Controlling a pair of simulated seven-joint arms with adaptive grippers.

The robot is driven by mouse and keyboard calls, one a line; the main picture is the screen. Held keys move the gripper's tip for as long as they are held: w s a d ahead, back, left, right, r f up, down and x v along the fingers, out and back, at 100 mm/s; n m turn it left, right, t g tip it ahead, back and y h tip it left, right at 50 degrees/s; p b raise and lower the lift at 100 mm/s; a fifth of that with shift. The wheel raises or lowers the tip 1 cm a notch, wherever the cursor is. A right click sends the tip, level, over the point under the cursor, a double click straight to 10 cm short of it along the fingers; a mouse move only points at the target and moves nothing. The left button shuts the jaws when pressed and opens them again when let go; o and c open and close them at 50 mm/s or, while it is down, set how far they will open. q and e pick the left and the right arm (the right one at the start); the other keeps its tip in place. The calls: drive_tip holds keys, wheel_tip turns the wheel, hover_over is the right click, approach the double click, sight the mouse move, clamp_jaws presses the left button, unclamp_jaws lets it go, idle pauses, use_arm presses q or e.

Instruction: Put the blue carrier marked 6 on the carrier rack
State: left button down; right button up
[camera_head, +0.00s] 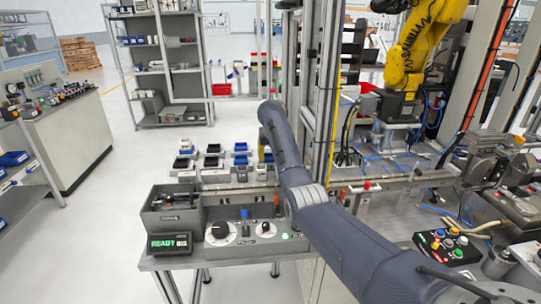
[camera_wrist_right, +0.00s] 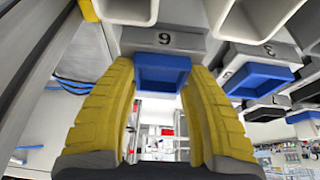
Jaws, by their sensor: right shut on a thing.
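The blue carrier marked 6 (camera_wrist_right: 162,72) is between the yellow fingers of my right gripper (camera_wrist_right: 160,85) in the right wrist view, which looks upside down. The gripper is shut on it. The 6 is on its grey upper block, and its blue part lies between the fingers. In the head view only a yellow sliver of my right gripper (camera_head: 264,150) shows beside my arm, at the right end of the carrier rack (camera_head: 215,174). The held carrier cannot be made out there. Whether it touches the rack is unclear. My left gripper is not in view.
A blue carrier marked 3 (camera_wrist_right: 262,75) sits close to the held one. Several white, blue and black carriers stand in rows on the rack. A grey bin (camera_head: 171,214), a READY display (camera_head: 170,243) and a dial panel (camera_head: 252,238) stand in front.

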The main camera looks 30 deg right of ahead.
idle(0.3)
drive_tip(key=o, duration=1.5)
drive_tip(key=shift+o, duration=0.2)
drive_tip(key=shift+f, duration=0.1)
drive_tip(key=shift+r, duration=3.55)
drive_tip(key=shift+w+a, duration=0.1)
